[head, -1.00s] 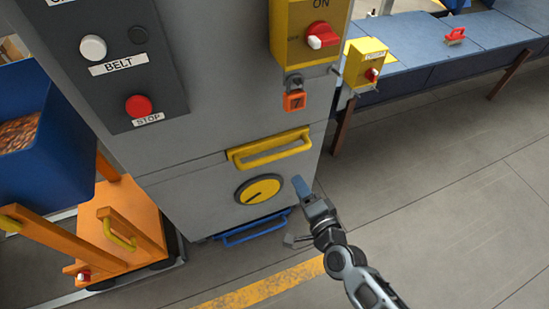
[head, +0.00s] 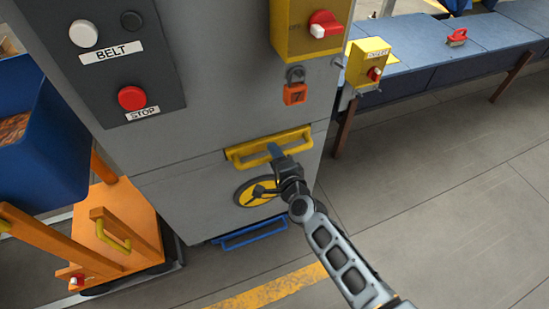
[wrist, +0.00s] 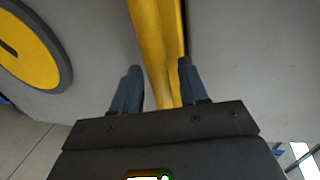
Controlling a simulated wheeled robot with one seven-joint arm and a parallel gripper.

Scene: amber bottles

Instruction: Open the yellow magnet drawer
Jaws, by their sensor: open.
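The yellow drawer handle (head: 250,152) is a bar on the front of the grey cabinet (head: 190,197), above a round yellow dial (head: 246,196). The drawer looks shut. My gripper (head: 273,150) is at the handle in the head view and hides part of it and of the dial. In the wrist view the yellow handle (wrist: 158,45) runs between the two blue-grey fingers of my gripper (wrist: 158,85). The fingers are apart, one on each side of the handle, with a gap showing on the left. I cannot tell whether the right finger touches it.
A blue handle (head: 250,235) sits low on the cabinet below the dial. An orange padlock (head: 295,94) hangs under a yellow switch box (head: 312,30). An orange cart (head: 130,225) stands close at left. The floor to the right is clear.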

